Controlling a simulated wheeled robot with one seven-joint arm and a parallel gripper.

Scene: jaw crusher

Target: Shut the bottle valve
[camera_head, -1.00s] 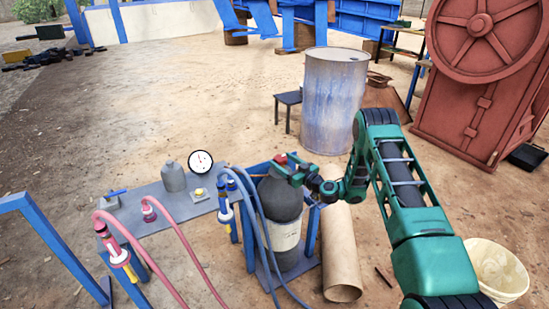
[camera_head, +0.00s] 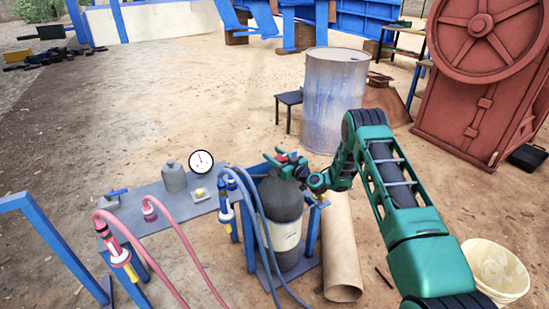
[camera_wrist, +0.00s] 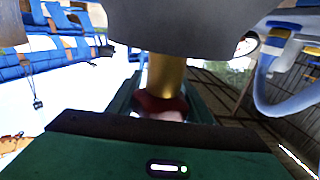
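The grey gas bottle (camera_head: 284,207) stands upright in a blue frame, with a pale label on its side. Its red valve knob (camera_head: 281,158) is at the top. My gripper (camera_head: 277,156) is at the bottle's top, its green fingers spread around the knob. In the wrist view the bottle's grey body (camera_wrist: 180,25) fills the top, with the brass neck (camera_wrist: 166,75) and the red knob (camera_wrist: 160,104) below it. Green finger parts flank the knob closely. The front of my gripper hides part of the knob, so I cannot tell whether the fingers press on it.
Blue hoses (camera_head: 262,240) and a blue-white torch fitting (camera_head: 226,212) are just left of the bottle. A cardboard-coloured tube (camera_head: 341,250) stands close on its right. A round gauge (camera_head: 201,162) and a small grey bottle (camera_head: 174,177) are on the left plate. Open ground lies behind.

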